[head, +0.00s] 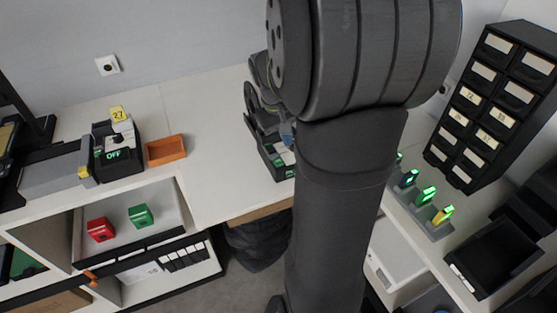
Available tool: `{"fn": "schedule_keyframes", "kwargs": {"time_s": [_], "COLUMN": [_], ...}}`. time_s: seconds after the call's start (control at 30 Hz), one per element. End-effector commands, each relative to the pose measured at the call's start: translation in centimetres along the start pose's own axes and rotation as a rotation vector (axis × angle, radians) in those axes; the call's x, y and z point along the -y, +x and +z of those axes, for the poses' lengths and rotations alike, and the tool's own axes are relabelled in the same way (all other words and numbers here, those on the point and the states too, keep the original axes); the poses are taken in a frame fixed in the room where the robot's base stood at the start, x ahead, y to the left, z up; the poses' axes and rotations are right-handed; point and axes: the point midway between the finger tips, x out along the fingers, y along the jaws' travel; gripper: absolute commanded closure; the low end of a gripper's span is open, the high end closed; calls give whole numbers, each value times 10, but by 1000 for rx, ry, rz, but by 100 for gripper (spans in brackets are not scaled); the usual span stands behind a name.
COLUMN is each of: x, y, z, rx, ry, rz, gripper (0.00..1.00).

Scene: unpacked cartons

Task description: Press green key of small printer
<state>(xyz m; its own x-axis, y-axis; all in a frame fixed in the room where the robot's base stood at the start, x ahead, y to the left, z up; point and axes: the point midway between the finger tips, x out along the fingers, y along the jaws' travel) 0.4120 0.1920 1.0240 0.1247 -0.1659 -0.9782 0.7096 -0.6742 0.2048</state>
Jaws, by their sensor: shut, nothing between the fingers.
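A small black printer-like device (270,158) stands on the white worktop just left of my arm. It has a pale top part and small green marks near its front edge; my arm hides its right side. I cannot tell which green mark is a key. My gripper (287,134) is shut and empty, seen small just above this device and partly hidden behind my own arm. I cannot tell whether it touches the device.
At left, a black device (121,166) reads "OFF", with yellow tag "27" above, beside an orange tray (166,150). Red (100,229) and green (141,215) boxes lie in a shelf below. At right stand a drawer cabinet (492,105), a green-lit rack (425,215) and a black tray (492,262).

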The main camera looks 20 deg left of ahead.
Motion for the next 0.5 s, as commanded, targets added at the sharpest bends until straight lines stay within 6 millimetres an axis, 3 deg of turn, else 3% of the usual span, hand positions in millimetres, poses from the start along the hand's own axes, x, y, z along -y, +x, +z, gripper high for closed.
{"fn": "schedule_keyframes", "kwargs": {"time_s": [0.5], "x": [11], "y": [-30], "z": [20], "rx": [132], "ry": [-1091], "rz": [235], "gripper": [100]}}
